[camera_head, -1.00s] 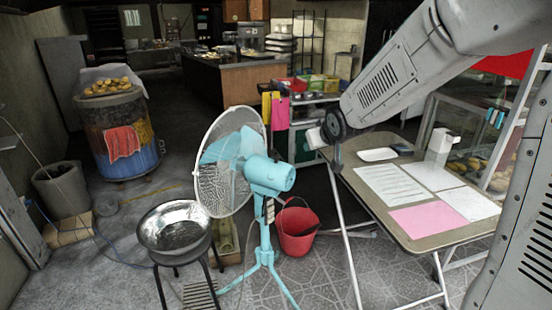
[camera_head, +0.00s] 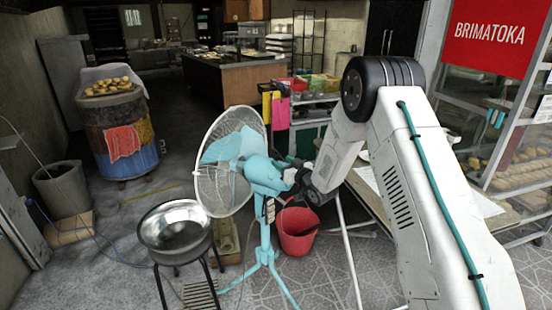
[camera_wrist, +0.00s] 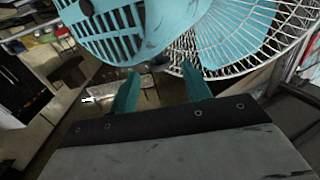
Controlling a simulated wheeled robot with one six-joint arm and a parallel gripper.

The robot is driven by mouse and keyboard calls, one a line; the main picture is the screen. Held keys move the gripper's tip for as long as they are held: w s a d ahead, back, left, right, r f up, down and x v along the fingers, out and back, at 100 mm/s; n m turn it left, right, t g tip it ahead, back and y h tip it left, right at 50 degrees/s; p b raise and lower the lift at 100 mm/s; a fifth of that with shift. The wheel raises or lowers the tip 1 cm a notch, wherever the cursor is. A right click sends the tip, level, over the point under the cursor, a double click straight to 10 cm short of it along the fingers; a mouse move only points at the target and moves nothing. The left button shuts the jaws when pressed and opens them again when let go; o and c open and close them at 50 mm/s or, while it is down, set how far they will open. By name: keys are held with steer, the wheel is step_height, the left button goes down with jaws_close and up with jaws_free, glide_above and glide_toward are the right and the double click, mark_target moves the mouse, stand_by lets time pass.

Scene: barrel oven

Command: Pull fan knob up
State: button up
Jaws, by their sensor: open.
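The light-blue fan (camera_head: 262,172) stands on its tripod stand in the head view, with its white wire cage to the left. My gripper is at the back right of the fan's motor housing, with its fingertips hard to make out there. In the wrist view the two teal fingers of my gripper (camera_wrist: 160,84) are apart with nothing between them. The slotted fan housing (camera_wrist: 140,28) fills the top of that view, just beyond the fingertips. I cannot make out the fan knob clearly; a dark round spot (camera_wrist: 87,7) shows on the housing.
A red bucket (camera_head: 297,232) stands on the floor behind the fan stand. A metal bowl (camera_head: 174,228) on a black stool is at the front left. A table (camera_head: 490,222) lies partly behind my arm. The floor left of the stool is mostly free.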

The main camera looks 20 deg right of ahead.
mark_target(276, 156)
steer(key=x, duration=0.5)
steer(key=shift+w, duration=0.15)
jaws_close()
steer(key=shift+r, duration=0.85)
jaws_free()
steer(key=v, duration=0.8)
